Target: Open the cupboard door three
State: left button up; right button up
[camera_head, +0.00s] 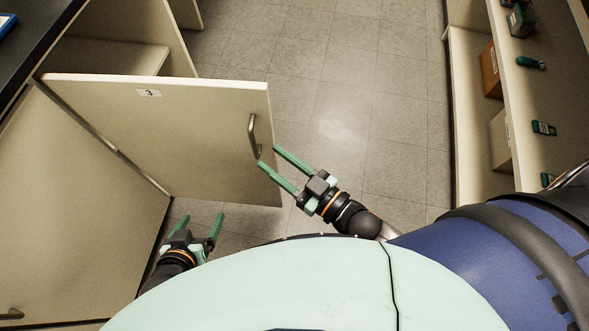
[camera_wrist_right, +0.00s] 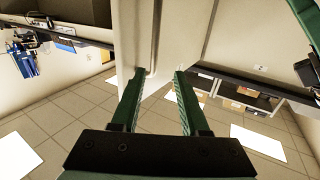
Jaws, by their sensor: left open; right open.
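Cupboard door three (camera_head: 190,125), a beige panel with a "3" label (camera_head: 149,93), stands swung out from the cupboard, with the cupboard's inside (camera_head: 105,55) showing behind it. Its metal bar handle (camera_head: 253,136) is near the free edge. My right gripper (camera_head: 268,157) is open, its green fingertips close to the handle and the free edge. In the right wrist view, the gripper (camera_wrist_right: 160,75) points at a beige panel; I cannot tell whether the fingers touch it. My left gripper (camera_head: 202,217) is open and empty, below the door's lower edge.
Another beige cupboard front (camera_head: 75,210) with a handle (camera_head: 12,314) is at the left, under a dark worktop (camera_head: 35,35). A shelf unit (camera_head: 475,110) with boxes stands at the right. The tiled floor (camera_head: 350,85) between them is clear.

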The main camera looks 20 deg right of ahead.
pick_arm(q)
jog(key=shift+w+r, duration=0.2)
pick_arm(e)
jog(key=v, duration=0.5)
jog(key=shift+s, duration=0.1)
pick_arm(q)
jog(key=shift+s+d+f, duration=0.1)
pick_arm(e)
jog(key=d+f+m+g+h, duration=0.4)
jog(key=f+g+h, duration=0.25)
jog(key=f, duration=0.35)
pick_arm(q)
jog(key=s+a+r+p, duration=0.2)
jog(key=a+r+p, duration=0.1)
jog(key=r+p, duration=0.6)
jog(key=p, duration=0.3)
jog(key=shift+a+n+y+p, duration=0.3)
jog(key=shift+a+n+y, duration=0.1)
pick_arm(e)
jog(key=s+d+r, duration=0.1)
jog(key=d+r, duration=0.2)
jog(key=r, duration=0.5)
jog(key=shift+d+r+t+h, duration=0.35)
jog(key=shift+d+t+h, duration=0.05)
jog(key=shift+t+h, duration=0.05)
